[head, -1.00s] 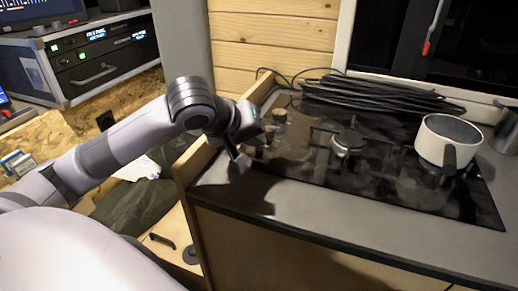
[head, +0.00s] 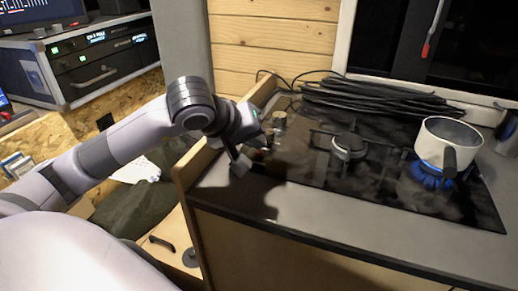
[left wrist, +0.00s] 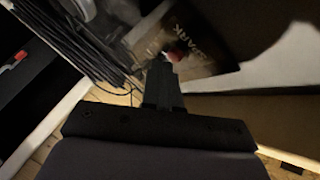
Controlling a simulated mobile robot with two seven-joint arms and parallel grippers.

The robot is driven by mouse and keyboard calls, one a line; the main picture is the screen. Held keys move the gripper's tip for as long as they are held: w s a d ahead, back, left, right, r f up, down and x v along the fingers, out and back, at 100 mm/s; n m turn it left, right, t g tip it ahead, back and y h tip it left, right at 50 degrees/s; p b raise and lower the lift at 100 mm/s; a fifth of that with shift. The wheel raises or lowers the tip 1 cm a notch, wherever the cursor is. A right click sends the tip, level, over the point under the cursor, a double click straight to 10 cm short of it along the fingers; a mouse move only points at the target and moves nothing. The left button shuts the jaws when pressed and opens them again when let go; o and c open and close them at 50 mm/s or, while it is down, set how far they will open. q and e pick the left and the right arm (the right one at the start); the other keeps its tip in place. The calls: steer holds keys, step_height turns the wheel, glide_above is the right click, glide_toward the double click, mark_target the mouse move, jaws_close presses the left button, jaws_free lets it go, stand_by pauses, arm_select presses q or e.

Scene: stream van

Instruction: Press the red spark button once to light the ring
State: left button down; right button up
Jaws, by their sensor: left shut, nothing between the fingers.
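The red spark button (left wrist: 174,56) shows in the left wrist view, right at the tips of my left gripper (left wrist: 163,68), beside a label reading SPARK (left wrist: 185,35). I cannot tell whether the tips touch it. In the head view my left gripper (head: 240,164) is shut and empty, low over the left front of the black hob (head: 330,180); the button is not made out there. A ring of blue flame (head: 432,179) burns under the white pot (head: 449,140) on the right burner. My right gripper is out of view.
Coiled black cable (head: 380,97) lies along the back of the hob. A second burner (head: 348,147) stands bare, without flame. A small brown cylinder (head: 279,119) stands at the back left. The grey counter front (head: 330,222) is clear.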

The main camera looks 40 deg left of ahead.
arm_select(q)
steer(key=shift+r, duration=0.45)
steer(key=shift+r, duration=0.1)
step_height(320, 180, up, 5)
steer(key=p, duration=0.3)
steer(key=shift+p, duration=0.3)
stand_by(0.6)
